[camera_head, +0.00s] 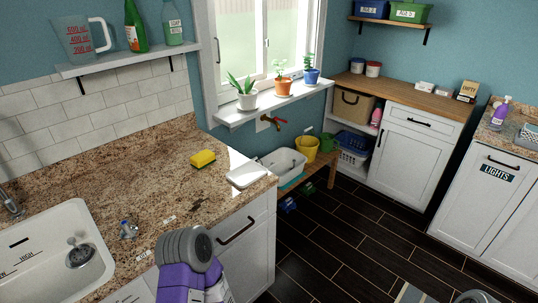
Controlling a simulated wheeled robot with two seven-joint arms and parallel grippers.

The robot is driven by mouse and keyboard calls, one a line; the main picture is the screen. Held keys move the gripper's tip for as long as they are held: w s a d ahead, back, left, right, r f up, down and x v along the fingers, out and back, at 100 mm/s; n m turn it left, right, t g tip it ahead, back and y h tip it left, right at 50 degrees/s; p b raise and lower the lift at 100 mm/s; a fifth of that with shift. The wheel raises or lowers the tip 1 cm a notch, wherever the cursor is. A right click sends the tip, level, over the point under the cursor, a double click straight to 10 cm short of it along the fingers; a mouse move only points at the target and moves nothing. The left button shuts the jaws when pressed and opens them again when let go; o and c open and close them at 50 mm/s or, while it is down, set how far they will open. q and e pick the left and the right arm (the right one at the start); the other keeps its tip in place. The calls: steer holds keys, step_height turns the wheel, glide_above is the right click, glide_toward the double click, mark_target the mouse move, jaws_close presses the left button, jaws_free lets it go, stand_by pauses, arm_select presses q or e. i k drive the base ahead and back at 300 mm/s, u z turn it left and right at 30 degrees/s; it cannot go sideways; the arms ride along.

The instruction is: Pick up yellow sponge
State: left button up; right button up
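The yellow sponge (203,159) lies flat on the speckled brown countertop (150,190), toward its back edge and left of a white dish (247,174). Nothing touches the sponge. A grey and purple part of my arm shows at the bottom, over the front edge of the counter, well short of the sponge. No gripper fingers show in the head view, so I cannot see either gripper.
A white sink (55,255) is at the lower left. A small blue and silver item (128,230) stands near it. The counter around the sponge is mostly clear.

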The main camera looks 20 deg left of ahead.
mark_target(200, 160)
steer(key=z, duration=0.7)
steer(key=i, duration=2.7)
steer(key=u, duration=3)
